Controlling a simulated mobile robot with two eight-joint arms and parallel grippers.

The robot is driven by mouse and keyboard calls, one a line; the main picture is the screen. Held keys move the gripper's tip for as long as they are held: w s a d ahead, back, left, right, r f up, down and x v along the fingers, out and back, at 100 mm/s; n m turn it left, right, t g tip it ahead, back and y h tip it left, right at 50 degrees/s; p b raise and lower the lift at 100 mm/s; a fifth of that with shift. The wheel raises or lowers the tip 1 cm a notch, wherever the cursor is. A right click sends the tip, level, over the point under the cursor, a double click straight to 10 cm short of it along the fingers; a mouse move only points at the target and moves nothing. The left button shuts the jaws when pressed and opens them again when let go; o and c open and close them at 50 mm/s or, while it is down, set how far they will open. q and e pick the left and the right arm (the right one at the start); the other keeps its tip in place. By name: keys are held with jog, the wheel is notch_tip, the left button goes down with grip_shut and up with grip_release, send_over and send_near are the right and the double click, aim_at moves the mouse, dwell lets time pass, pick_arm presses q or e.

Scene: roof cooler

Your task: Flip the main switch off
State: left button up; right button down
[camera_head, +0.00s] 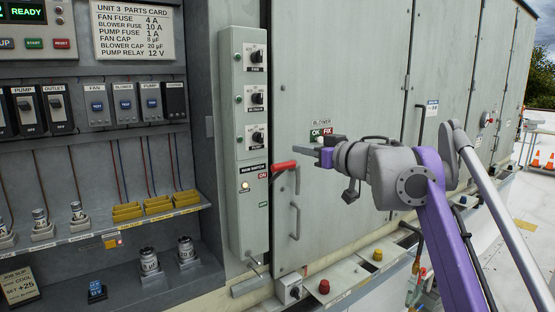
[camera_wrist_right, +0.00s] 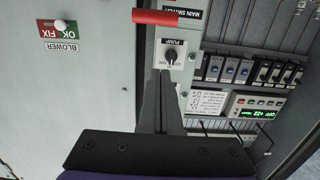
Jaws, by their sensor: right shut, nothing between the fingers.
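The main switch's red handle (camera_head: 284,166) sticks out to the right from the lower part of the narrow grey switch panel (camera_head: 246,220). It stands at the upper, red ON label. A small green label lies lower on the panel. My right gripper (camera_head: 322,154) is shut and empty, its fingers pointing left, to the right of the handle and apart from it. In the right wrist view the shut fingers (camera_wrist_right: 164,76) point up the picture, and the red handle (camera_wrist_right: 155,17) lies beyond their tips. My left gripper is not in view.
Rotary knobs (camera_head: 256,98) sit above the switch on the same panel. An open cabinet with fuses, switches (camera_head: 97,105) and yellow bins stands left. The blower door, with an OK/FIX sign (camera_head: 324,132) and a handle (camera_head: 295,216), is behind my gripper. Free air lies between fingertips and handle.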

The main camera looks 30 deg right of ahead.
jog(key=shift+s, duration=0.2)
jog(key=shift+w, duration=0.15)
jog(key=w, duration=0.3)
jog(key=w+p, duration=0.1)
jog(key=w, duration=0.2)
jog(key=w+a, duration=0.1)
jog(key=w, duration=0.3)
jog(key=shift+w+f, duration=0.1)
jog(key=shift+f, duration=0.25)
jog(key=f, duration=0.1)
jog(key=s+f, duration=0.1)
jog(key=s+f+b, duration=0.1)
jog(key=shift+d+f, duration=0.15)
jog(key=shift+f, duration=0.25)
